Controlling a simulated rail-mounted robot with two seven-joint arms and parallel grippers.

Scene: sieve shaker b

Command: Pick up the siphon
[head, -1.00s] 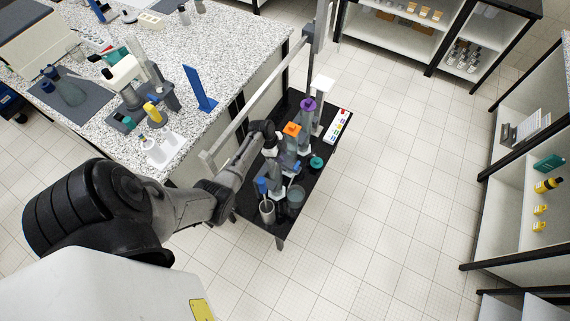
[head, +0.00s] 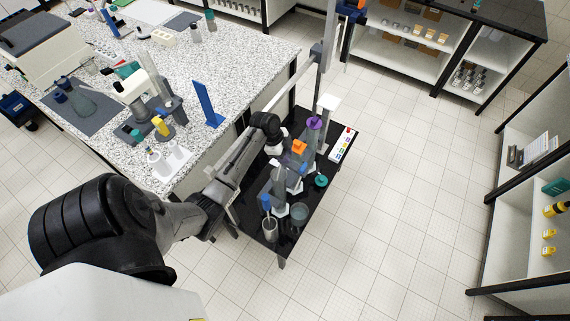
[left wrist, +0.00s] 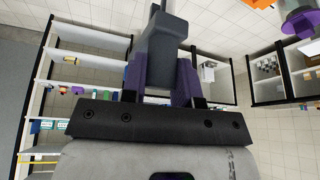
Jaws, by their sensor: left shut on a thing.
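My left gripper (left wrist: 162,75) has its purple fingers on both sides of a dark grey, blocky piece, which I take to be the siphon (left wrist: 166,40). The piece stands out past the fingertips toward the top of the left wrist view. In the head view my left arm reaches over the black cart, and its hand (head: 276,147) is beside the orange-topped item. The fingers and the held piece are too small and covered there to make out clearly. My right gripper is not in view.
The black cart (head: 248,217) carries an orange-topped item (head: 299,147), a purple-collared one (head: 314,123), a teal piece (head: 321,181), clear beakers (head: 299,213) and a colour-marked white strip (head: 343,144). A speckled bench (head: 225,60) stands left; tiled floor (head: 400,200) is free at right.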

